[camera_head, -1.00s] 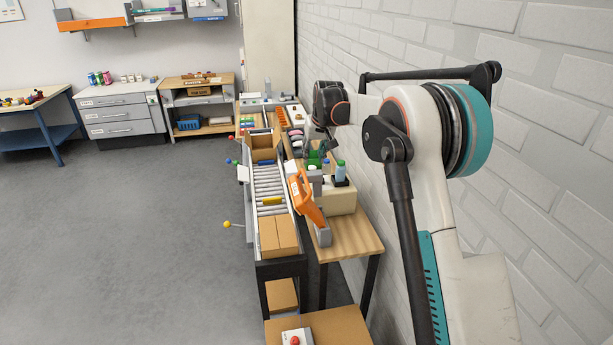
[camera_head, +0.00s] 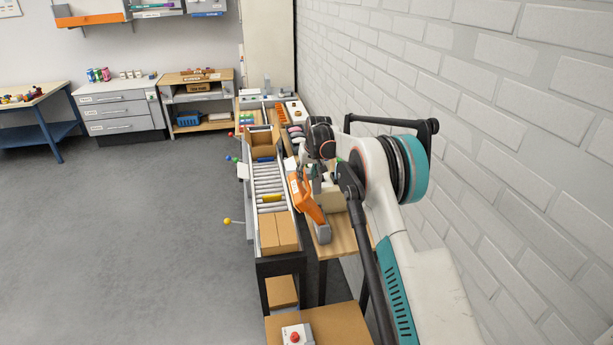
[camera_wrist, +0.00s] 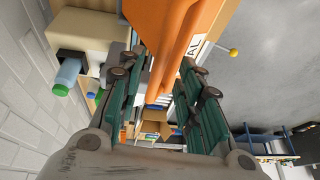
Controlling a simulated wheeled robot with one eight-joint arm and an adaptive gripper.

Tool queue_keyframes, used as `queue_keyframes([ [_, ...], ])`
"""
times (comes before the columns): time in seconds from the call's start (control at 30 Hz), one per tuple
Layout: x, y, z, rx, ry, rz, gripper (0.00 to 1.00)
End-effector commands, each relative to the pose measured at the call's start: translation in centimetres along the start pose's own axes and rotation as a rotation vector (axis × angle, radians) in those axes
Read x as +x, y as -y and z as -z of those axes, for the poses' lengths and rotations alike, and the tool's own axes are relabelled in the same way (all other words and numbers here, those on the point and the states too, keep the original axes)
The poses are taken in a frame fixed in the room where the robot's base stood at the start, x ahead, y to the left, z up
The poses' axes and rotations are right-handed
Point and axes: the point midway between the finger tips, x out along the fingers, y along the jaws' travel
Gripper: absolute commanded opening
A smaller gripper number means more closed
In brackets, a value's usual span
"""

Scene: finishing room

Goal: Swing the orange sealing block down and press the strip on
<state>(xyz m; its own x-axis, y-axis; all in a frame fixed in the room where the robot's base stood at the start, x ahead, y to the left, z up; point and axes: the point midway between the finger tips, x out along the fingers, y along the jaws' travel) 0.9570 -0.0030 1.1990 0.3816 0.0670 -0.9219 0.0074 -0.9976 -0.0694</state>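The orange sealing block (camera_head: 309,201) stands tilted over a grey base (camera_head: 322,233) at the near end of the wooden side bench, beside the conveyor. In the wrist view the orange block (camera_wrist: 172,35) fills the top middle, with part of a white label showing. My gripper (camera_wrist: 160,68) is open. Its green-padded fingers stand apart, one on each side of the lower part of the orange block; I cannot tell whether they touch it. In the head view my arm mostly hides the gripper, just right of the block. I cannot make out the strip.
A blue bottle with a green cap (camera_wrist: 69,73) stands near my gripper. The brick wall (camera_head: 480,130) is close on the right. Floor at left is clear.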

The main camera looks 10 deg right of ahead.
Motion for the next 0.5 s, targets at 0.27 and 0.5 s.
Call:
queue_keyframes([
  [0.27, 1.8, 0.0, 0.0, 0.0, 0.0, 0.0, 0.33],
  [0.5, 1.9, 0.0, 0.0, 0.0, 0.0, 0.0, 0.33],
])
